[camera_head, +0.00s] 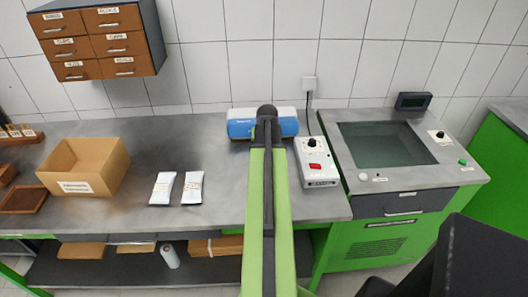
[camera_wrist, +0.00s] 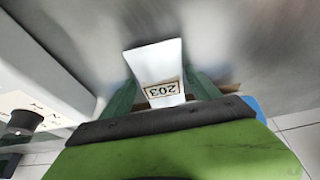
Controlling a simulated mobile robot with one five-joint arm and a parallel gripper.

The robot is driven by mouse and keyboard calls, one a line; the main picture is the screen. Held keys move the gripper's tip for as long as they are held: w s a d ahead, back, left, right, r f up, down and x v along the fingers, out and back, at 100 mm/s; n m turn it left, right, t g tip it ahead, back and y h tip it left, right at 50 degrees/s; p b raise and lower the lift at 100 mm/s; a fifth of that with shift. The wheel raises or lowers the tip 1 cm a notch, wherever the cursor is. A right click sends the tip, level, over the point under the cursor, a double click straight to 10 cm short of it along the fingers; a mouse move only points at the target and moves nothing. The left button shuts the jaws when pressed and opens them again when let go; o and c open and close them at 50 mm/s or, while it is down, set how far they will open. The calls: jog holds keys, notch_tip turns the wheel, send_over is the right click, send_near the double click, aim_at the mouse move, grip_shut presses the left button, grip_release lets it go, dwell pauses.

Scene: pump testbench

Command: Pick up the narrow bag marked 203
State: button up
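In the wrist view a narrow white bag with an upside-down label 203 (camera_wrist: 158,60) sits between the two green fingers of my gripper (camera_wrist: 165,84). The fingers lie close against both sides of the bag, and my gripper looks shut on it. In the head view my green arm reaches over the bench and hides the gripper and this bag. Two other white bags with labels lie side by side on the bench, a left one (camera_head: 162,188) and a right one (camera_head: 192,188). Their labels are too small to read.
An open cardboard box (camera_head: 85,167) stands left on the grey bench (camera_head: 240,190). A blue and white device (camera_head: 240,124) stands behind my arm. A control box (camera_head: 317,165) with a black knob and red switch is right of it, beside a green test unit (camera_head: 370,245).

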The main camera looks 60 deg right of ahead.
jog(key=c, duration=1.3)
jog(key=shift+r+p, duration=0.8)
jog(key=s+a, duration=0.2)
jog(key=a, duration=0.1)
jog(key=shift+s+a+f, duration=0.1)
jog(key=shift+s+a, duration=0.05)
jog(key=shift+s, duration=0.05)
notch_tip(320, 180, up, 14)
jog(key=p, duration=1.3)
jog(key=shift+p, duration=0.35)
